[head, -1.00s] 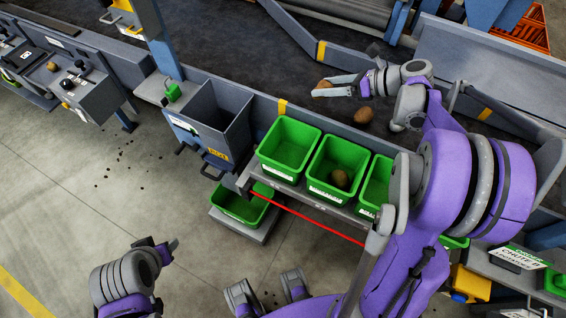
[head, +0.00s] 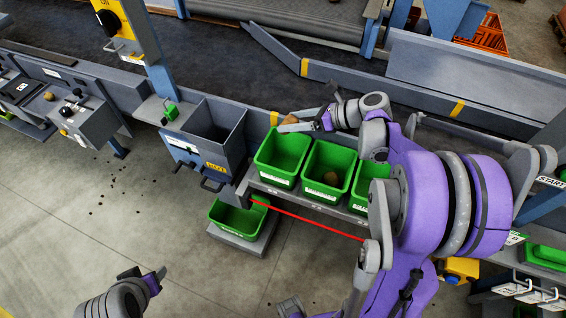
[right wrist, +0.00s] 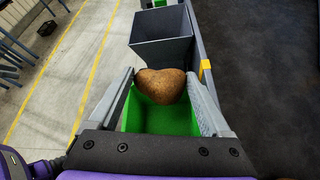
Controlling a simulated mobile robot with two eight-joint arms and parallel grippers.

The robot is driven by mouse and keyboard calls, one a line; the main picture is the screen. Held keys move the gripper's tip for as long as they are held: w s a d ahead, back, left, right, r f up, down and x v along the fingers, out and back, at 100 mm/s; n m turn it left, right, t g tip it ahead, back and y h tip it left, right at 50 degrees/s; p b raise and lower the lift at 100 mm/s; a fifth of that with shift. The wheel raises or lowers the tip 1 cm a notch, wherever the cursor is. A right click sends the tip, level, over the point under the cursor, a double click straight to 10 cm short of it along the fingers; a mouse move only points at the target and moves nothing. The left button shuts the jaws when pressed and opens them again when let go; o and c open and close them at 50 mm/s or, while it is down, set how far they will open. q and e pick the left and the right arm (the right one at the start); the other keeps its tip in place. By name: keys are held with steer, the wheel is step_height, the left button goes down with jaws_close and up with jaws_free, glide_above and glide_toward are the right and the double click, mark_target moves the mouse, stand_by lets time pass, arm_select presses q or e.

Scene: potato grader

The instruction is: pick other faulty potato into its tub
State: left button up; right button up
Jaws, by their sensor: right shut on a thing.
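My right gripper (head: 300,123) is shut on a brown, lumpy, roughly heart-shaped potato (right wrist: 162,84). In the head view it is at the belt's near edge, just behind the left green tub (head: 272,174). In the right wrist view the potato sits between both fingers, with a green tub (right wrist: 160,122) below it. The middle green tub (head: 316,189) holds one potato (head: 331,179). A third green tub (head: 362,196) is partly hidden by my right arm. My left gripper (head: 158,275) is low at the lower left, away from the tubs; its finger gap is unclear.
A grey bin (head: 213,150) stands left of the tubs and shows in the right wrist view (right wrist: 160,48). Another green tub (head: 236,217) sits lower, below the rack. The dark belt (head: 240,85) lies behind, with a raised side rail (head: 400,88).

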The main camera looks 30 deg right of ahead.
steer(key=shift+s+f+b, duration=0.1)
steer(key=shift+f+b, duration=0.8)
steer(key=shift+f, duration=1.05)
arm_select(q)
steer(key=f, duration=0.1)
steer(key=s+f, duration=0.1)
steer(key=f, duration=0.1)
steer(key=shift+r, duration=0.1)
arm_select(e)
steer(key=o, duration=1.2)
steer(key=shift+r, duration=0.1)
arm_select(q)
steer(key=shift+f, duration=0.25)
arm_select(e)
steer(key=v, duration=1)
steer(key=shift+s+d+r, duration=0.2)
steer(key=shift+s+d, duration=0.05)
